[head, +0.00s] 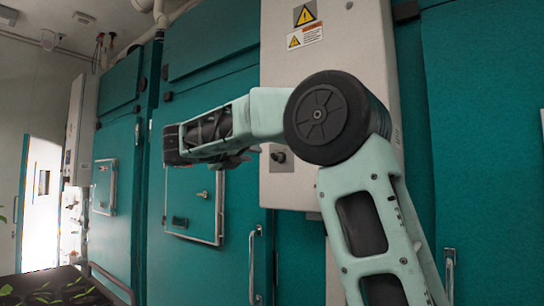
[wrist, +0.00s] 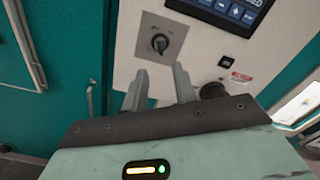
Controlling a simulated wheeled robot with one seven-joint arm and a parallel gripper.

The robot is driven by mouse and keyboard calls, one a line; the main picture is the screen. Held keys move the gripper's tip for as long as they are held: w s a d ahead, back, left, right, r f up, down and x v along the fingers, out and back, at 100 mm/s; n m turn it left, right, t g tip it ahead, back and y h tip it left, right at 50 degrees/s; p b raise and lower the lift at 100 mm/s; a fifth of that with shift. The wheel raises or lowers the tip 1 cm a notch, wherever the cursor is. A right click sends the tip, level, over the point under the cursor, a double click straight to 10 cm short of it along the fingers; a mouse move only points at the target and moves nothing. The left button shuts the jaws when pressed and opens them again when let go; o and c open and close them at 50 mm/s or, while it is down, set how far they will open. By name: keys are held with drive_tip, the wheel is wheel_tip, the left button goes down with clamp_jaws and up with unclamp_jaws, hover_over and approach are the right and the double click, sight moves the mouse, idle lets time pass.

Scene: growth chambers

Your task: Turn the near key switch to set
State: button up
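A dark round key switch (wrist: 160,43) sits on a small grey plate (wrist: 163,41) on the pale control box in the wrist view. Its small marks are too small to read, and I cannot tell its exact setting. My gripper (wrist: 160,70) points at the box with its two grey fingers apart and nothing between them. The switch shows just beyond the fingertips, between them in the picture; the fingers do not appear to touch it. In the head view my arm hides part of the box, and the fingers cannot be made out clearly.
The control box (head: 280,85) is mounted on teal chamber fronts. In the wrist view a display with blue buttons (wrist: 237,10) is above right of the switch, and a black round knob (wrist: 213,90) is close to the right finger. A door handle (head: 256,265) stands below the box.

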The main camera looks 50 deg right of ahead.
sight(274, 154)
drive_tip(key=d, duration=0.3)
drive_tip(key=d+p, duration=0.1)
drive_tip(key=d, duration=0.3)
drive_tip(key=w+d+p, duration=0.1)
drive_tip(key=d, duration=0.3)
drive_tip(key=shift+d, duration=0.2)
clamp_jaws()
